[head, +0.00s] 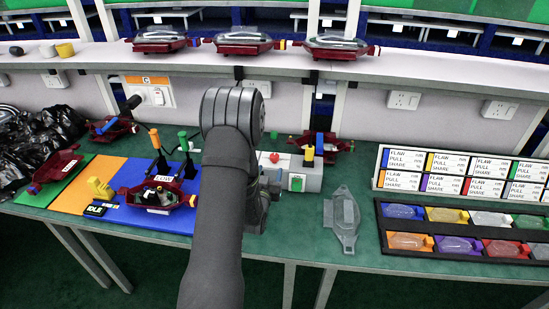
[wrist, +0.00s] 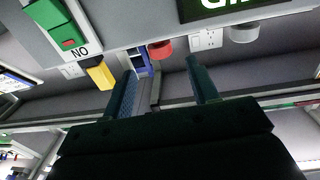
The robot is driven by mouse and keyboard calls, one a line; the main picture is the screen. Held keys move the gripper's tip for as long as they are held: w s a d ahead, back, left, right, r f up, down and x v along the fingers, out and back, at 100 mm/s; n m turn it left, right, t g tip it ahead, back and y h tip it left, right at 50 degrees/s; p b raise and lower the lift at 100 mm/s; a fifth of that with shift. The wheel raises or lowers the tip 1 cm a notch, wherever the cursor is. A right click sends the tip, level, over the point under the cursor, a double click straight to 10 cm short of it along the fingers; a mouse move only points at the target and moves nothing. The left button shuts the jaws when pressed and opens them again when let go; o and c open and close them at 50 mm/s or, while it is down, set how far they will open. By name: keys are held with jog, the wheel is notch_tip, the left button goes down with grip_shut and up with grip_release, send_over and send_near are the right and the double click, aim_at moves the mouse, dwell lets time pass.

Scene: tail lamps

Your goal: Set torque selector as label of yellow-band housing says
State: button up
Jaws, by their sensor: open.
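Dark red housings stand in several places. One lies on the blue mat (head: 125,208) with a small sign reading "LOW" (head: 165,178) at its back edge; this housing (head: 182,199) has a blue part at its left. I cannot tell which, if any, is the torque selector.
A white box (head: 304,179) stands right of my arm. A clear lens part (head: 343,220) lies beside it. A black tray (head: 392,257) of coloured lamps is at right, below label cards (head: 406,160). Three housings sit on the shelf (head: 350,68). Black bags (head: 38,135) lie at left.

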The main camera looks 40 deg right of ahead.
aim_at(275, 160)
jog(key=x, duration=0.8)
jog(key=shift+w+d, duration=0.3)
jog(key=c, duration=1)
jog(key=shift+n+t+y, duration=0.7)
jog(key=shift+t+y, duration=0.1)
jog(key=shift+n+t+y, duration=0.8)
jog(key=shift+y, duration=0.2)
